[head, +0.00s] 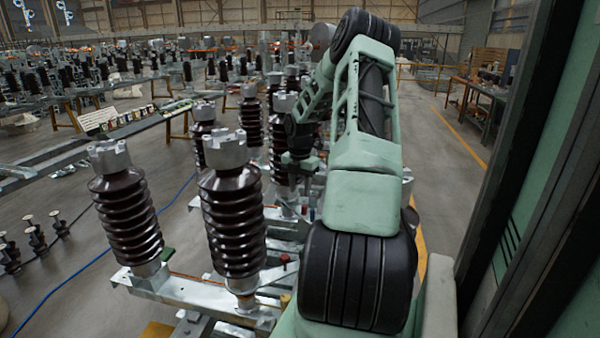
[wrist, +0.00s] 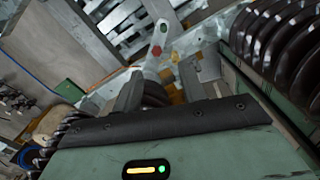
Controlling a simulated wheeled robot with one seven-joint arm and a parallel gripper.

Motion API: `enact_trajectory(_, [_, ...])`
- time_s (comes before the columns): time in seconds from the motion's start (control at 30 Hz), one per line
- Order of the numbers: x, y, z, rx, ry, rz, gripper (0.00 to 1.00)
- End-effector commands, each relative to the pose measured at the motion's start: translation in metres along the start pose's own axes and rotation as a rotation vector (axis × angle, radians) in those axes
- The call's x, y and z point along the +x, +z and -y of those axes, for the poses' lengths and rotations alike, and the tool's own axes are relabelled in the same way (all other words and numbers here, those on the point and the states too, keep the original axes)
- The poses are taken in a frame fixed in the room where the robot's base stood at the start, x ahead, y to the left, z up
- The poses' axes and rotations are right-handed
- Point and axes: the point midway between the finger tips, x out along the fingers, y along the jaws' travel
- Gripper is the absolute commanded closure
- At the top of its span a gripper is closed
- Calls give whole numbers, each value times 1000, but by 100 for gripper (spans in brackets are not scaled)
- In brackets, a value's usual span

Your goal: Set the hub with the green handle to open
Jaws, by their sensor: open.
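A small green handle (head: 168,253) shows low beside the foot of the front left brown insulator (head: 127,222) in the head view. A small red handle (head: 285,258) shows on the frame right of the middle insulator (head: 233,222). My gripper (head: 300,172) hangs farther back among other insulators, partly hidden by its own arm. In the wrist view my gripper (wrist: 158,90) is open, its two fingers apart. Beyond them is a pale metal arm (wrist: 158,42) with a red and a green mark. A green piece (wrist: 68,91) lies to the left; I cannot tell if it is a handle.
Metal base rails (head: 190,292) carry the insulators. A large ribbed insulator (wrist: 283,42) is close at the right of the wrist view. A dark green cabinet wall (head: 550,190) stands close on the right. A blue cable (head: 60,285) lies on the open floor at left.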

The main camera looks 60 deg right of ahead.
Motion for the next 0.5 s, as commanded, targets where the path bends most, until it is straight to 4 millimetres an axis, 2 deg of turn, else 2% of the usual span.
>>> enact_trajectory(0.1, [-25,1,0,1,3,6,59])
enact_trajectory(0.3, [-62,1,0,0,1,4,59])
enact_trajectory(0.5, [-79,0,0,1,0,1,59])
